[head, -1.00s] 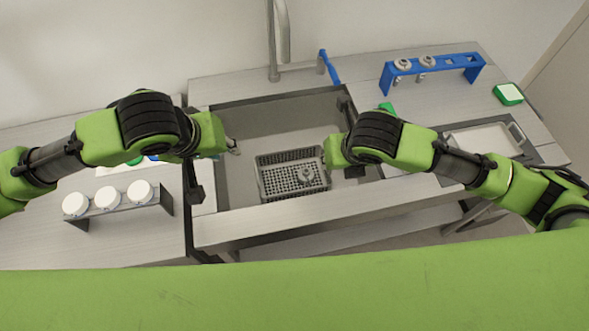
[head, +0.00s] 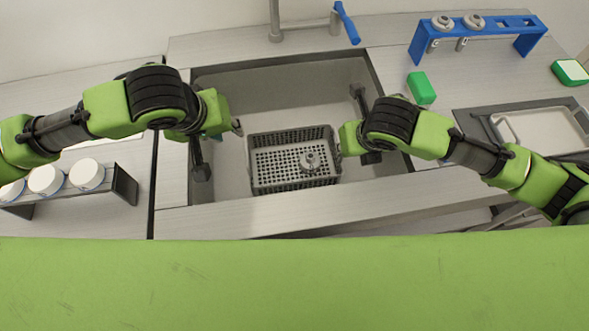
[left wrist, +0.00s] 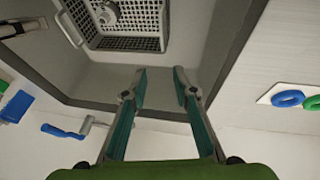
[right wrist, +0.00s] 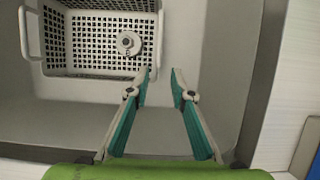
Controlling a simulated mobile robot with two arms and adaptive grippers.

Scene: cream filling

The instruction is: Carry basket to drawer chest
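A grey perforated basket (head: 263,182) sits in the sink (head: 225,95). A small round metal part (head: 309,162) lies inside it. The basket also shows in the left wrist view (left wrist: 120,44) and the right wrist view (right wrist: 85,73), with raised side handles. My left gripper (left wrist: 160,86) is open and empty, left of the basket in the head view and apart from it. My right gripper (right wrist: 160,82) is open and empty beside the basket's right side; its fingertips are largely hidden in the head view. I cannot identify a drawer chest in these frames.
The faucet (head: 275,20) stands behind the sink. A blue rack (head: 490,42) holds metal parts at the back right, near a green block (head: 421,88) and a tray (head: 540,128). White-capped jars (head: 46,179) stand in a holder at the left.

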